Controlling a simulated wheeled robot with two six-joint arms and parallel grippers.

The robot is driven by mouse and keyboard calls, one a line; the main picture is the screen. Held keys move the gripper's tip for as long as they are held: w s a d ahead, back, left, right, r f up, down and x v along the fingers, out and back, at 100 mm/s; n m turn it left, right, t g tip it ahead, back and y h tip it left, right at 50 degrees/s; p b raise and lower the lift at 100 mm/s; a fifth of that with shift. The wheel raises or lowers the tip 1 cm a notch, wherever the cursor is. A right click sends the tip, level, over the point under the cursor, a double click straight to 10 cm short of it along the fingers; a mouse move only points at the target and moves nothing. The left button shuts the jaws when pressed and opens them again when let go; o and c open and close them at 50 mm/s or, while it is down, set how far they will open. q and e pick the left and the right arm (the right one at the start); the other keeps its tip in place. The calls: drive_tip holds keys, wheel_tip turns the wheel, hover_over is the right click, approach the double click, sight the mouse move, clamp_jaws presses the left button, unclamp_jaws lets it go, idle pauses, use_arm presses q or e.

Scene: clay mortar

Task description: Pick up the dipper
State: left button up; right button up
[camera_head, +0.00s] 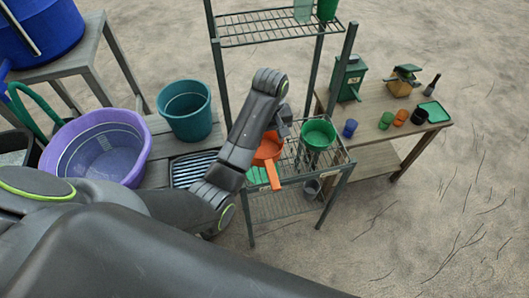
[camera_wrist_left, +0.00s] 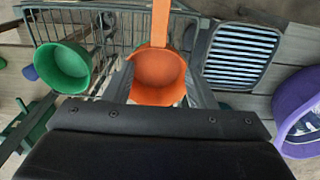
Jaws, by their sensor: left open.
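The orange dipper (camera_head: 268,150), a round bowl with a flat handle, rests on the wire rack shelf (camera_head: 325,164), handle pointing to the front in the head view. My left gripper (camera_head: 279,130) is at the far side of its bowl. In the left wrist view the dipper (camera_wrist_left: 159,76) lies between the two fingers of my left gripper (camera_wrist_left: 160,88), with its handle pointing away. The fingers are open on either side of the bowl; I cannot tell whether they touch it. My right gripper is not in view.
A green bowl (camera_head: 319,133) stands on the rack just right of the dipper. A teal bucket (camera_head: 187,112) and purple tub (camera_head: 131,161) stand on the left. A wooden table (camera_head: 370,132) with small cups is on the right.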

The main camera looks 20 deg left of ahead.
use_arm(q)
drive_tip(key=b, duration=0.3)
hover_over(269, 163)
drive_tip(key=f, duration=0.4)
drive_tip(key=shift+a+f, duration=0.2)
wheel_tip(269, 163, down, 6)
drive_tip(key=shift+f+p, duration=0.2)
drive_tip(key=shift+p, duration=0.5)
drive_tip(key=shift+d+f, duration=0.1)
drive_tip(key=shift+f, duration=0.6)
drive_tip(key=shift+d+f+p, duration=0.15)
drive_tip(key=shift+f+p, duration=0.4)
drive_tip(key=shift+f, duration=1.75)
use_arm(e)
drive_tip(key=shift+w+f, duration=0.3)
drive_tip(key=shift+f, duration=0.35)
use_arm(q)
clamp_jaws()
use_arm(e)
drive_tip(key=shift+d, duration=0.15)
